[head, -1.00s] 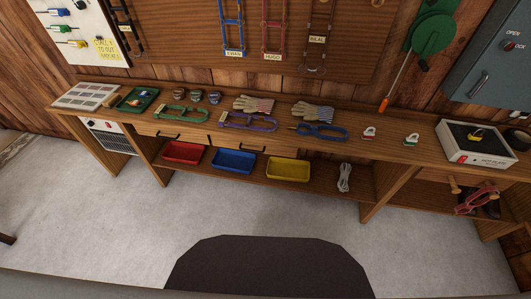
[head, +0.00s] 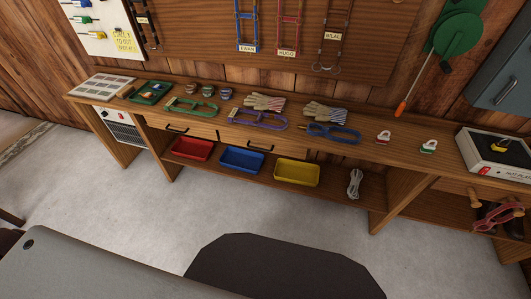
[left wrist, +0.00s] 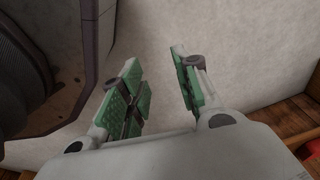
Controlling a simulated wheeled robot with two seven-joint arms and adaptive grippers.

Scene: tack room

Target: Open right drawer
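The wooden workbench (head: 350,185) has two drawers side by side under its top. The right drawer (head: 250,144) has a dark bar handle and looks shut. The left drawer (head: 178,128) also has a dark handle and looks shut. In the left wrist view my left gripper (left wrist: 155,75) is open and empty, its green-padded fingers apart over the pale floor. It is not in the head view, though a grey part of my own body shows at the lower left. My right gripper is in neither view.
Red (head: 192,149), blue (head: 241,160) and yellow (head: 297,172) trays stand on the shelf below the drawers. A purple halter-like item (head: 258,120) and gloves (head: 263,102) lie on the top above. The floor (head: 130,215) before the bench is clear.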

